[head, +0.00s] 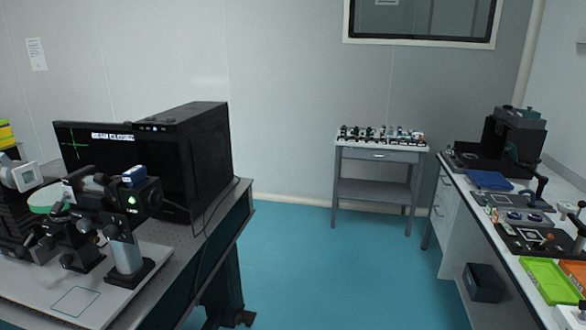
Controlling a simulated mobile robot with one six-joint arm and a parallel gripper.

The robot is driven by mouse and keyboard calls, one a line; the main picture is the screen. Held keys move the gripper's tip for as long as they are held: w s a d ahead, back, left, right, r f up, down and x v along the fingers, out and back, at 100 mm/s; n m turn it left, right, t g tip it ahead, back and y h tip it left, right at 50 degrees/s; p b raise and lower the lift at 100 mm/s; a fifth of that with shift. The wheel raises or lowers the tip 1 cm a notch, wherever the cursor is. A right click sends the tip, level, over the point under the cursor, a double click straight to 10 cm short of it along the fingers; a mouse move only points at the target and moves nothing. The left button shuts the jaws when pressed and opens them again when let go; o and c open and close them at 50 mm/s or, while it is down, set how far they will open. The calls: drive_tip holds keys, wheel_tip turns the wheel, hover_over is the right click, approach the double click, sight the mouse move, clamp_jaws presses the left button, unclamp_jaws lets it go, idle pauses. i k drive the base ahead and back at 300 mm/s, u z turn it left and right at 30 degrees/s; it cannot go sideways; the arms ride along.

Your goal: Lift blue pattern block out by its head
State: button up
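A small blue block (134,175) with a pale face sits on top of a black optical instrument (130,196) on the left table. It looks like the pattern block, but it is too small to make out a pattern or a separate head. Its lower part seems hidden in or behind the instrument's housing. My gripper is not in the head view, so its place relative to the block does not show.
The left optical table (185,275) also carries a black monitor and computer case (207,155) behind the instrument. A right bench (510,265) holds a blue tray (489,180), a green tray (551,281) and optical parts. A small cart (378,190) stands at the back. The teal floor between is clear.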

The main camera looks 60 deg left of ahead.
sight(134, 177)
drive_tip(key=u, duration=0.65)
drive_tip(key=k, duration=0.1)
drive_tip(key=u, duration=2.05)
drive_tip(key=i, duration=0.7)
drive_tip(key=u, duration=0.05)
